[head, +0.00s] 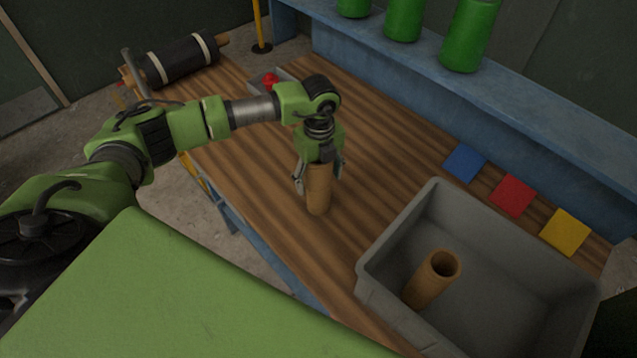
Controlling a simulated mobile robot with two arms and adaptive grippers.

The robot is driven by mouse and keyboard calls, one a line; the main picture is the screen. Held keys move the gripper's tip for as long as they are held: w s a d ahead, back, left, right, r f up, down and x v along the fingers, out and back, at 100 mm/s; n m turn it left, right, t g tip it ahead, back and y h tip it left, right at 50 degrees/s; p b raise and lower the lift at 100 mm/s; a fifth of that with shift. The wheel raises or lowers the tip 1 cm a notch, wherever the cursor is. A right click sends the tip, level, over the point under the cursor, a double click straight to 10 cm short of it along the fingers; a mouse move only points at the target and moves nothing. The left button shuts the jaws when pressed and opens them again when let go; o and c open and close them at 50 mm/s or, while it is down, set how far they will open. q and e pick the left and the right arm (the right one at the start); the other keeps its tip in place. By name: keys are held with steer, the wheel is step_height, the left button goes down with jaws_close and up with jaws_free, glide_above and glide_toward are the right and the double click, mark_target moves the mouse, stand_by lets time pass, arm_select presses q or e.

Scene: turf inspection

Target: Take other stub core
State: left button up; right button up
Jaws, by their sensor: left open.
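One brown stub core (318,196) stands upright on the wooden bench. My left gripper (319,180) points down over it, with its open fingers on either side of the core's upper part. The core's top is hidden by the gripper. Another brown stub core (434,279), a hollow tube, stands slightly tilted inside the grey bin (372,269) at the lower right. My right gripper does not show.
Blue (465,162), red (512,195) and yellow (565,232) squares lie along the bench's back edge. Green cylinders (404,18) stand on the blue shelf (520,95). A black roll (180,61) and a small tray with a red object (270,79) are at the far left end.

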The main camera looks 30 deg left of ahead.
arm_select(q)
steer(key=c, duration=1.3)
steer(key=shift+r, duration=0.15)
steer(key=shift+c, duration=0.3)
